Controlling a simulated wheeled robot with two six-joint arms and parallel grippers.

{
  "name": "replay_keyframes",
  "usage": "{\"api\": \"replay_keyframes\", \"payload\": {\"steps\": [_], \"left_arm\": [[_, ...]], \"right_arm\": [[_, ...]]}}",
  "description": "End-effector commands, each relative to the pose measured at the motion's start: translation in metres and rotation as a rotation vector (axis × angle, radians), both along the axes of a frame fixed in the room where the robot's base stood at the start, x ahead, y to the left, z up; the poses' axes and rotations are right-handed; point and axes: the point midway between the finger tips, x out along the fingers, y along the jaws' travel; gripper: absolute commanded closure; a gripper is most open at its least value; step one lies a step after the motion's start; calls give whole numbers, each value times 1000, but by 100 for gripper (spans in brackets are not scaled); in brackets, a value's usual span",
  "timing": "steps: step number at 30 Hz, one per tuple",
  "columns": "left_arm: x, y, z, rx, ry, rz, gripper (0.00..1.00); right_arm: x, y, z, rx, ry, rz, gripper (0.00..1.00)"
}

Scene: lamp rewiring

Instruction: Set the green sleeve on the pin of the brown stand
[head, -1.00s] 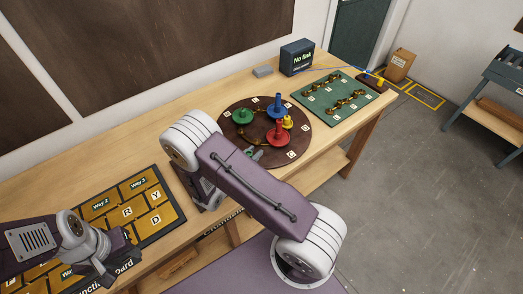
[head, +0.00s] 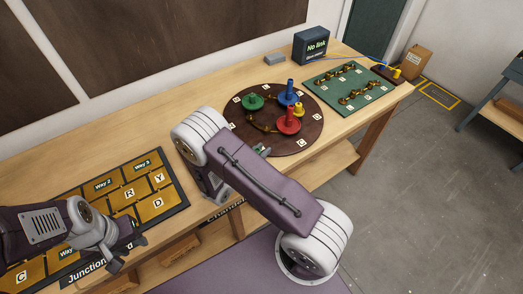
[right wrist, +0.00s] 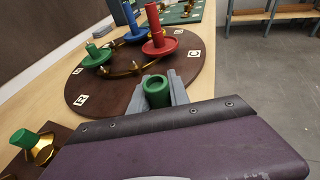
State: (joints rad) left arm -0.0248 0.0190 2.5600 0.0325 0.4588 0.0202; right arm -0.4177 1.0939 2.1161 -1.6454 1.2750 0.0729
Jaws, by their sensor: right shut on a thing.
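My right gripper (right wrist: 158,96) is shut on a hollow green sleeve (right wrist: 157,90), its open end showing between the fingers. In the head view the green sleeve (head: 263,151) shows small at the round board's near edge, beyond my right arm. In the right wrist view a brown block (right wrist: 62,133) at the lower left bears a brass fitting with a green cap (right wrist: 24,138). I cannot tell whether this is the brown stand; my arm hides that area in the head view. My left gripper (head: 128,252) is open and empty over the lettered board.
The round brown board (head: 238,122) carries green (head: 252,102), blue (head: 290,94) and red (head: 288,122) flanged posts and a yellow piece (head: 298,110). Beyond it are a green board (head: 350,85), a "No link" box (head: 311,47) and a brown base (head: 385,74) with blue and yellow pieces.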

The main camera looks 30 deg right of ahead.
Motion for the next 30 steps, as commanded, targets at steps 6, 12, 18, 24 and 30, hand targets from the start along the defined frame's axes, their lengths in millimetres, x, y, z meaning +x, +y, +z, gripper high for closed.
{"api": "replay_keyframes", "payload": {"steps": [6,12,18,24,30], "left_arm": [[0,0,-3,0,0,0,64],[0,0,-7,0,0,0,64],[0,0,-10,0,0,0,64],[0,0,-10,0,0,0,64],[0,0,-10,0,0,0,64]], "right_arm": [[0,0,-3,0,0,0,100],[0,0,-7,0,0,0,100],[0,0,-11,0,0,0,100],[0,0,-12,0,0,0,53],[0,0,-12,0,0,0,53]]}}
